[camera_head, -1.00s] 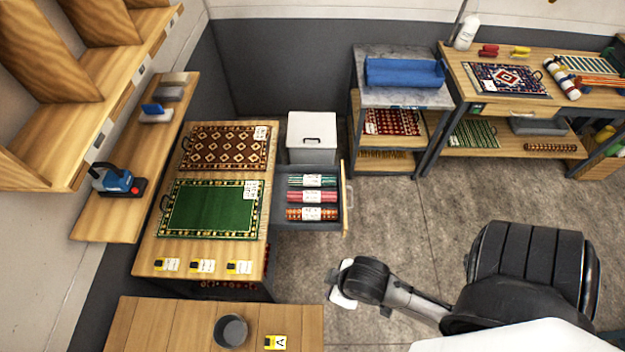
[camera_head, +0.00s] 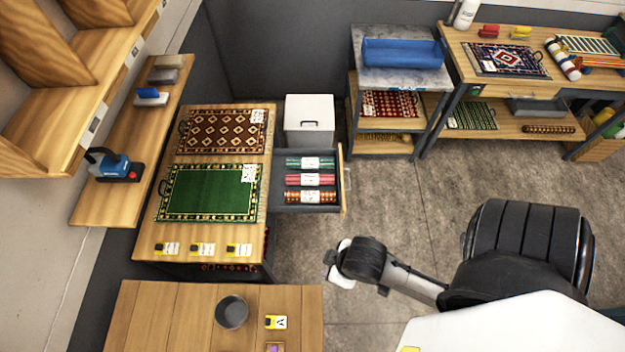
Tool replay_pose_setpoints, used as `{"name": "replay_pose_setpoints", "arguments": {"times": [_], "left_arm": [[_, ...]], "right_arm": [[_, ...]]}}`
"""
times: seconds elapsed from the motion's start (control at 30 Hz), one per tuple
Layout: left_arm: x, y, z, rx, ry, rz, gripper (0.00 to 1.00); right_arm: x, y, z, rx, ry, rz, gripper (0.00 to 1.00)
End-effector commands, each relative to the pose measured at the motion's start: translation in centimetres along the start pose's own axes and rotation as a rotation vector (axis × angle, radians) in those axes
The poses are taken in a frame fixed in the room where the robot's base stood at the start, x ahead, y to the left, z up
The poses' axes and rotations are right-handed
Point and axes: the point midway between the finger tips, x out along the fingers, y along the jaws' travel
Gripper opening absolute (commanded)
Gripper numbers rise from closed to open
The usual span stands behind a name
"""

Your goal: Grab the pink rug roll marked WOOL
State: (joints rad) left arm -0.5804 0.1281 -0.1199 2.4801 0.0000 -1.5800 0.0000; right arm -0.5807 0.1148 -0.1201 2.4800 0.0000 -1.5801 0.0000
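A pink rug roll (camera_head: 295,180) with a white label lies in the open drawer (camera_head: 286,208) beside the rug table. It is the middle one of three rolls, between a green roll (camera_head: 296,163) and an orange patterned roll (camera_head: 293,197). The label print is too small to read. One of my arms reaches in from the lower right, and I take it for my right one. Its pale end (camera_head: 341,272) is over the floor, below and right of the drawer, apart from the rolls. Its fingers cannot be made out. My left gripper is out of view.
The rug table (camera_head: 147,250) holds a brown rug (camera_head: 222,131) and a green rug (camera_head: 208,192). A white lidded bin (camera_head: 309,112) stands behind the drawer. A wooden table (camera_head: 140,318) with a grey bowl (camera_head: 231,311) is in front. Floor right of the drawer is clear.

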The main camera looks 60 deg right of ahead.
Motion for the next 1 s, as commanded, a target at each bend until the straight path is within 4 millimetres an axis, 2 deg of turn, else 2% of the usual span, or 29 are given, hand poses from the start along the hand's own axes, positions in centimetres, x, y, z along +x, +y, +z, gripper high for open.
{"name": "replay_pose_setpoints", "arguments": {"times": [0.27, 0.57, 1.0], "left_arm": [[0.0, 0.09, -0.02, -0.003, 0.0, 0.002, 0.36], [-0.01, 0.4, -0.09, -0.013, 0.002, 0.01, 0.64], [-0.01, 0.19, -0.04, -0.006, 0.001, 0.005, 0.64]], "right_arm": [[0.0, -0.01, -0.01, 0.001, 0.0, 0.0, 0.43], [0.01, 0.14, 0.02, -0.004, -0.001, 0.004, 0.43], [0.01, 0.24, 0.04, -0.008, -0.001, 0.006, 0.43]]}}
